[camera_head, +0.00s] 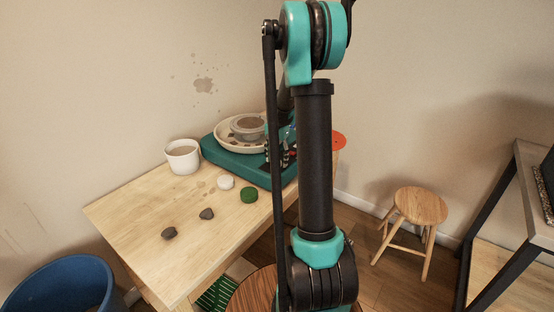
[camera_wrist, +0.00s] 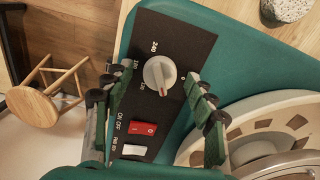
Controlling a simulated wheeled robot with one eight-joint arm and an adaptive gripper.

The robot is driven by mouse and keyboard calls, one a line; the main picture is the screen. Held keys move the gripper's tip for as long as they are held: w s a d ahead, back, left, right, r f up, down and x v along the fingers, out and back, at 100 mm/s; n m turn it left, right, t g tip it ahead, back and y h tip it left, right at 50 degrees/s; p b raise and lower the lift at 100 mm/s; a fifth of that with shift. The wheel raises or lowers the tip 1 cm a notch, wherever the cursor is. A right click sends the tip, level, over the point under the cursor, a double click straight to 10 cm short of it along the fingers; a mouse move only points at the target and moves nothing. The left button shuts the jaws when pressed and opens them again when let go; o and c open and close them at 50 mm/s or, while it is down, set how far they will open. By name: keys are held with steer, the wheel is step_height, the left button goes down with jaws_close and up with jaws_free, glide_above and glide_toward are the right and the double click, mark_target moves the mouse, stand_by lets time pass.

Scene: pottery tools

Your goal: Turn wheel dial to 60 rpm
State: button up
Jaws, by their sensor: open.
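The pottery wheel (camera_head: 222,155) is a teal box with a pale round basin, at the back of the table. In the wrist view its black control panel (camera_wrist: 192,47) carries a light grey round dial (camera_wrist: 159,71) with a red pointer mark towards the picture's bottom. The numbers 240 and 120 show beside the dial; the label near the pointer is too small to read surely. My gripper (camera_wrist: 155,80) is open, with one finger on each side of the dial and a gap to it. In the head view my arm mostly hides the gripper and panel.
A red switch (camera_wrist: 142,128) and a white switch (camera_wrist: 134,150) sit below the dial. A wooden stool (camera_head: 418,206) stands right.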

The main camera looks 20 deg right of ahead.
mark_target(277, 159)
step_height(277, 159, up, 12)
stand_by(0.6)
steer(key=s+a+f+n+t, duration=0.1)
steer(key=s+a+f+n, duration=0.2)
steer(key=s, duration=0.6)
steer(key=s+a+f+n+t, duration=0.1)
steer(key=s+a+f+n, duration=0.2)
steer(key=s, duration=0.7)
steer(key=s+a+f+n+t, duration=0.2)
steer(key=s+a+f+n, duration=0.1)
steer(key=s+f, duration=0.4)
steer(key=shift+s+a+n, duration=0.25)
steer(key=shift+s+n, duration=0.15)
steer(key=shift+s, duration=0.8)
